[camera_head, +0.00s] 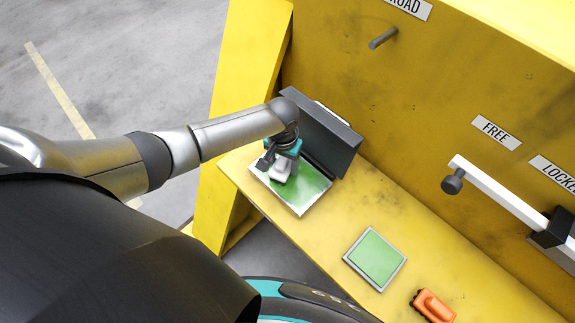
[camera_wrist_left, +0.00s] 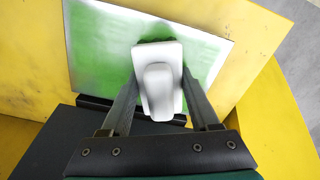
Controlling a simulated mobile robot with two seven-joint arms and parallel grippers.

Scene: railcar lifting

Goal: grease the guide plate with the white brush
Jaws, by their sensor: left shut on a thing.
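My left gripper (camera_head: 281,165) is shut on the white brush (camera_head: 281,173). The left wrist view shows the brush (camera_wrist_left: 160,92) between the two fingers, its head over the plate. Below it lies a flat metal plate, apparently the guide plate (camera_head: 308,192), with a green coat and pale, smeared patches near its edges. In the left wrist view the plate (camera_wrist_left: 88,50) is green in its middle and left parts, streaked with grey-white. The brush looks in contact with the plate or very near it; its underside is hidden. My right gripper is not in view.
A dark upright panel (camera_head: 330,132) stands behind the plate. A white lever (camera_head: 500,194) sticks out from the yellow wall.

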